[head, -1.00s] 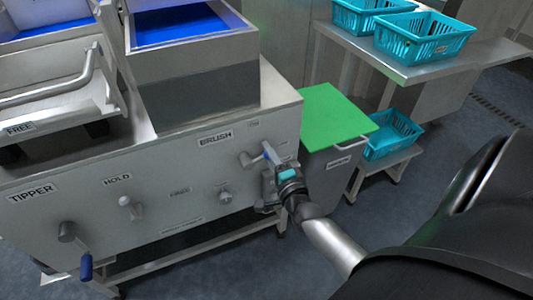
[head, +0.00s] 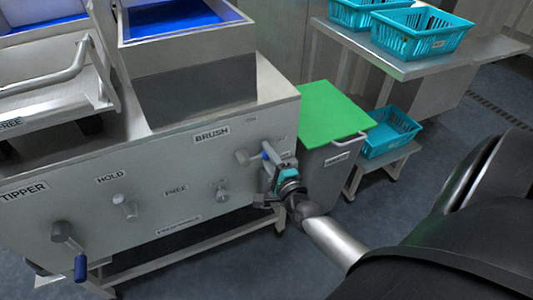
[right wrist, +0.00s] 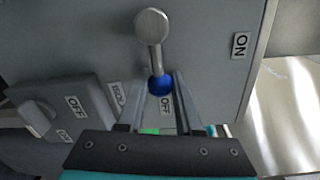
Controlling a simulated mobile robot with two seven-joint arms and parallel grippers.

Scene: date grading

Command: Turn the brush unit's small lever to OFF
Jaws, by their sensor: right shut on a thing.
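The brush unit's small lever (head: 244,156) is on the grey front panel under the BRUSH label (head: 212,134). It has a round metal pivot, a short stem and a blue knob, which show clearly in the right wrist view (right wrist: 160,85). My right gripper (head: 267,158) is shut on the blue knob, one finger on each side. In the right wrist view the lever points down the picture, with its knob just in front of an OFF label (right wrist: 165,105). An ON label (right wrist: 240,45) is off to the right. My left gripper is not in view.
Other controls are on the panel: a HOLD knob (head: 125,206), a small knob (head: 222,191) and the tipper's blue-handled crank (head: 70,245). A bin with a green lid (head: 333,111) stands close right of the panel. Teal baskets (head: 424,33) stand on a shelf behind.

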